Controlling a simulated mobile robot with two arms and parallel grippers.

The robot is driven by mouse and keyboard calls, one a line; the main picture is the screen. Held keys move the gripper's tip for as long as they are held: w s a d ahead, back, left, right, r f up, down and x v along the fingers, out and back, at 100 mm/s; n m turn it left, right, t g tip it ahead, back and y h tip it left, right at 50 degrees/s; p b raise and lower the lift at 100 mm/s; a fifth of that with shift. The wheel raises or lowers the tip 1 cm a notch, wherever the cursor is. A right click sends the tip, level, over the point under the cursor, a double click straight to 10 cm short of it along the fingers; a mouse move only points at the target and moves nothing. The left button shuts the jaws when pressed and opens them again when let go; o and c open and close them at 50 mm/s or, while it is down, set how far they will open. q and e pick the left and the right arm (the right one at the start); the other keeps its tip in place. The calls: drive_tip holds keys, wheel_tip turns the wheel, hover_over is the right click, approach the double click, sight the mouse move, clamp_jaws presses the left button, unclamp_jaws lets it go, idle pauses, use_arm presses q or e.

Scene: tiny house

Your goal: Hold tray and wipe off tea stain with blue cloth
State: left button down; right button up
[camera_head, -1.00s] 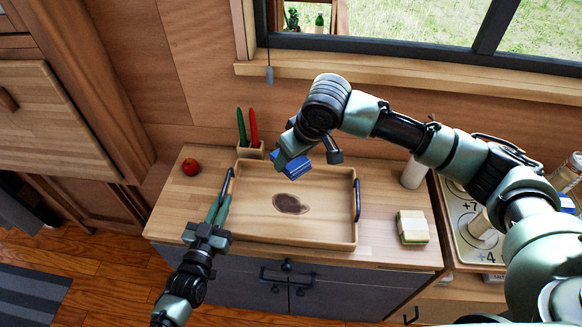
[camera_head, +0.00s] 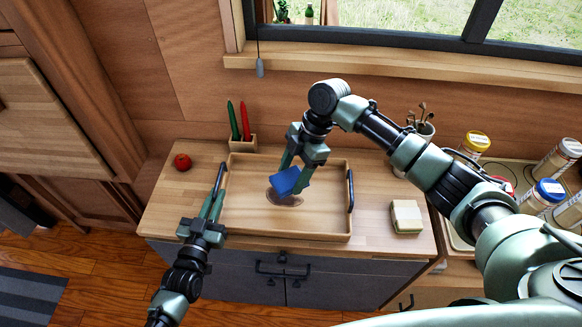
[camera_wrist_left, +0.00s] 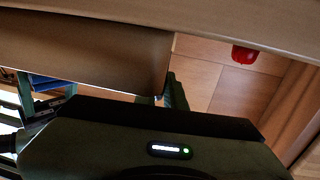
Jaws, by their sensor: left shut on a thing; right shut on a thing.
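The wooden tray (camera_head: 325,220) lies on the counter with a dark handle at each short side. My left gripper (camera_head: 216,190) is shut on the tray's left handle (camera_head: 219,176). My right gripper (camera_head: 296,170) is shut on the blue cloth (camera_head: 289,181), a folded pad held low over the tray. The brown tea stain (camera_head: 284,200) is on the tray's floor, and the cloth covers part of it. I cannot tell whether the cloth touches the tray. In the left wrist view, part of the blue cloth (camera_wrist_left: 45,83) shows at the left, and the gripper body hides most of the scene.
A tomato (camera_head: 182,162) lies left of the tray. A wooden holder (camera_head: 243,144) with a green and a red item stands behind it. A pale sponge-like block (camera_head: 406,216) is right of the tray. Several jars stand at the far right.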

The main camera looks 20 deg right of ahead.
sight(288, 202)
drive_tip(key=shift+s+f, duration=0.1)
drive_tip(key=shift+f, duration=3.4)
drive_tip(key=shift+a+f, duration=0.15)
drive_tip(key=shift+f, duration=0.45)
use_arm(q)
drive_tip(key=shift+r, duration=0.1)
use_arm(e)
drive_tip(key=shift+w+a, duration=0.35)
drive_tip(key=shift+a, duration=0.35)
drive_tip(key=shift+w+a, duration=0.3)
drive_tip(key=shift+a, duration=0.4)
drive_tip(key=d, duration=0.1)
drive_tip(key=s+d, duration=0.1)
drive_tip(key=d, duration=0.1)
drive_tip(key=shift+s, duration=0.1)
drive_tip(key=shift+r, duration=4.1)
